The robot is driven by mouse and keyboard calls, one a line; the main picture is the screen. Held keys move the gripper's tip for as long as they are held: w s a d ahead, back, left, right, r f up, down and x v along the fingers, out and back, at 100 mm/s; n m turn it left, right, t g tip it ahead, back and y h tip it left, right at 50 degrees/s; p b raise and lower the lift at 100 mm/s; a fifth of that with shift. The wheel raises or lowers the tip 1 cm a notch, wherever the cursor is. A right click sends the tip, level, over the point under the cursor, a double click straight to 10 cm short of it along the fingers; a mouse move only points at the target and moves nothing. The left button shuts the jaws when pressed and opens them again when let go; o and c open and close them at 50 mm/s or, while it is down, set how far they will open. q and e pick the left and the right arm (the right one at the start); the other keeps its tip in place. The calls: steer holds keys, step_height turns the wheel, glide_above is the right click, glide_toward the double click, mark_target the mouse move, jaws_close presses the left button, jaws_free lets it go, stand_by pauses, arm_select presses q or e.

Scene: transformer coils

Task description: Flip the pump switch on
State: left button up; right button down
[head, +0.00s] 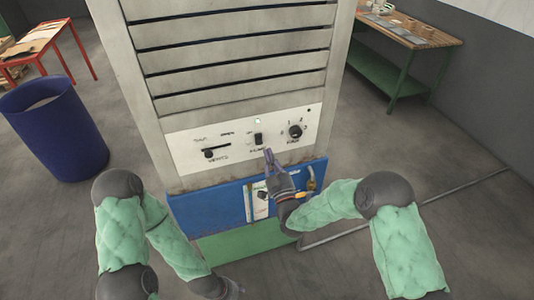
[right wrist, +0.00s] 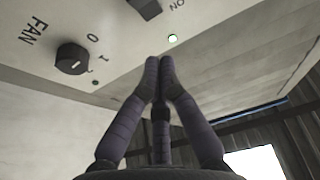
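The pump switch (head: 258,139) is a small black rocker in the middle of the white control panel (head: 185,160) on a tall cabinet. It also shows, cut off, at the top edge of the right wrist view (right wrist: 145,8), with ON lettering beside it. I cannot tell which way it is set. My right gripper (head: 268,153) points up at the panel just below and right of the switch, with its fingertips together and nothing between them. In the right wrist view its tips (right wrist: 159,62) look apart from the switch. My left gripper (head: 234,289) is low at the bottom edge, its fingers too unclear to judge.
The panel also has a vents slider (head: 210,153), a fan knob (head: 295,131) and a small pale light (head: 257,120). A blue ledge (head: 205,208) lies below. A blue bin (head: 55,130) and red table (head: 35,50) stand left, a workbench (head: 415,35) back right.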

steer(key=s+d, duration=0.2)
steer(key=s, duration=0.5)
steer(key=shift+p, duration=0.3)
steer(key=shift+w+d, duration=0.1)
steer(key=s+d+f+m+g+h, duration=0.15)
steer(key=f+g, duration=0.35)
steer(key=f, duration=0.6)
steer(key=s+d+f+m+g+h, duration=0.15)
steer(key=f+g, duration=0.25)
steer(key=f, duration=0.6)
steer(key=s+d+f+m+g, duration=0.1)
steer(key=s+f+g, duration=0.4)
steer(key=s, duration=0.7)
steer(key=s+d+f+m+g, duration=0.2)
steer(key=s+f+g, duration=0.4)
steer(key=s, duration=0.6)
step_height(320, 180, down, 3)
steer(key=shift+r, duration=0.2)
steer(key=shift+w+d, duration=0.1)
